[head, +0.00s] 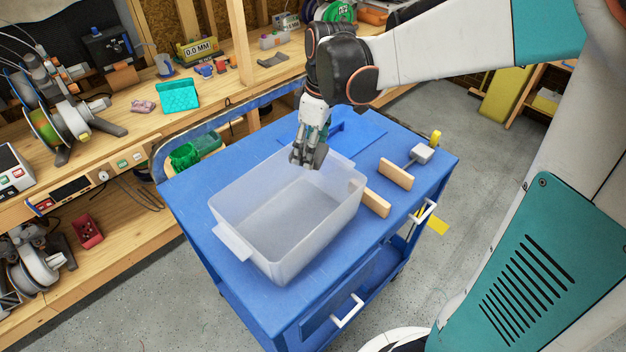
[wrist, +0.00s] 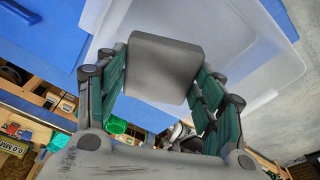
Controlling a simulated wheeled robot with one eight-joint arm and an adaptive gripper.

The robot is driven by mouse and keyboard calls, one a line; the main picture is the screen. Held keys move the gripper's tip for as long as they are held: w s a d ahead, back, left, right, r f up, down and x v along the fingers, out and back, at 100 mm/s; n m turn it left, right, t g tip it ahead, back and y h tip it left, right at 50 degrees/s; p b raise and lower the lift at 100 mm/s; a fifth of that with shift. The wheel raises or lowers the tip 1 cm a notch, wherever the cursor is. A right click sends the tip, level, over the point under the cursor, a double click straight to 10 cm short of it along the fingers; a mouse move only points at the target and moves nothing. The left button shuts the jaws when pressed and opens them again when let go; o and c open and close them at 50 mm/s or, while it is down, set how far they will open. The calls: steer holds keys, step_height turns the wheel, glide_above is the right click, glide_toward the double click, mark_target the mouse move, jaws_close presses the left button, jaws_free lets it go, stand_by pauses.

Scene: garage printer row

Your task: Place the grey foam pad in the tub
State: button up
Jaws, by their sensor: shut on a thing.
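My gripper (head: 308,147) is shut on the grey foam pad (wrist: 166,66), which sits between its two fingers in the wrist view. In the head view the pad is small and dark at the fingertips and hard to tell from them. The tub (head: 240,240) is translucent, whitish and open-topped, and stands on the blue cart. It looks empty inside. My gripper is at the tub's far end, near its back rim in the head view; the exact height over the rim cannot be told. The tub (wrist: 235,45) also shows behind the pad in the wrist view.
A workbench (head: 150,125) with printer gear runs along the left.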

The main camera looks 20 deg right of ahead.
mark_target(309, 209)
step_height(309, 209, down, 20)
steer(key=b, duration=0.5)
steer(key=shift+s+r, duration=0.1)
steer(key=o, duration=0.5)
steer(key=shift+o, duration=1.4)
